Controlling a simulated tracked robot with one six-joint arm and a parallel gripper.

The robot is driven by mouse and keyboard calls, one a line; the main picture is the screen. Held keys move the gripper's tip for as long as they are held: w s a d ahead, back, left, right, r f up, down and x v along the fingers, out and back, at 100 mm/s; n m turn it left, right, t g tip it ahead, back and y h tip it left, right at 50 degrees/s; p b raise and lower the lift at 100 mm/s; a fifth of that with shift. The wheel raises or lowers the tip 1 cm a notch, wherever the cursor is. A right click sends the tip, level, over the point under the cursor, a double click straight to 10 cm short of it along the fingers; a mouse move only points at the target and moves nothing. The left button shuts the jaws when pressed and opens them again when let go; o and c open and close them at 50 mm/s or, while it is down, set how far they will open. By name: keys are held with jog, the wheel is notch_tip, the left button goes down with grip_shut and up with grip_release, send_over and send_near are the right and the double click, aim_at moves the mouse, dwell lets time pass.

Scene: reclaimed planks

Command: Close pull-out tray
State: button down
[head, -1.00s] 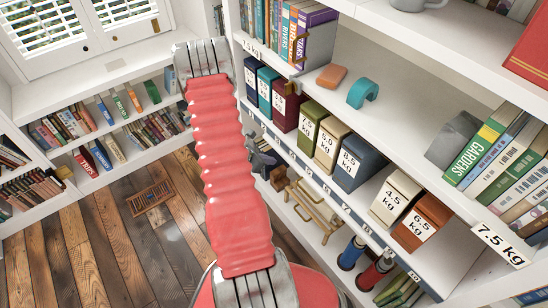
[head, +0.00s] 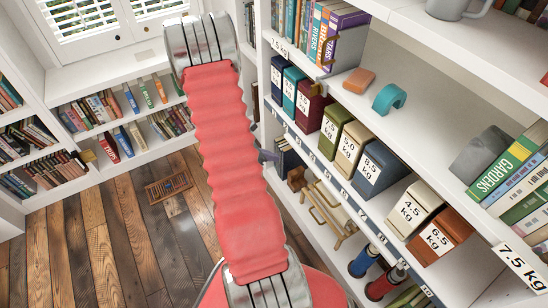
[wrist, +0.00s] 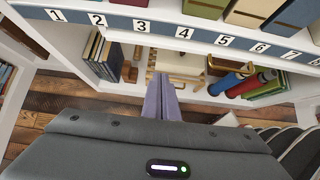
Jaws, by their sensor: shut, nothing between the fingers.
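The numbered blue strip (head: 345,190) runs along the front edge of a shelf board or tray holding labelled weight blocks. It also shows across the top of the wrist view (wrist: 143,24). I cannot tell how far this board is pulled out. My gripper (wrist: 161,84) is shut and empty, below and in front of the strip in the wrist view, with its fingers pointing towards the lower shelf. In the head view only a small purple-grey part of my gripper (head: 268,156) shows beside my red arm, which hides the rest.
Weight blocks, including an 8.5 kg one (head: 372,170), stand above the strip. A wooden piece with brass handles (head: 328,208) and blue and red cylinders (head: 363,260) are on the lower shelf. A floor vent (head: 168,187) lies on the open plank floor.

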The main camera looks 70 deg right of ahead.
jog(key=c, duration=2.5)
grip_release()
jog(key=shift+c, duration=0.2)
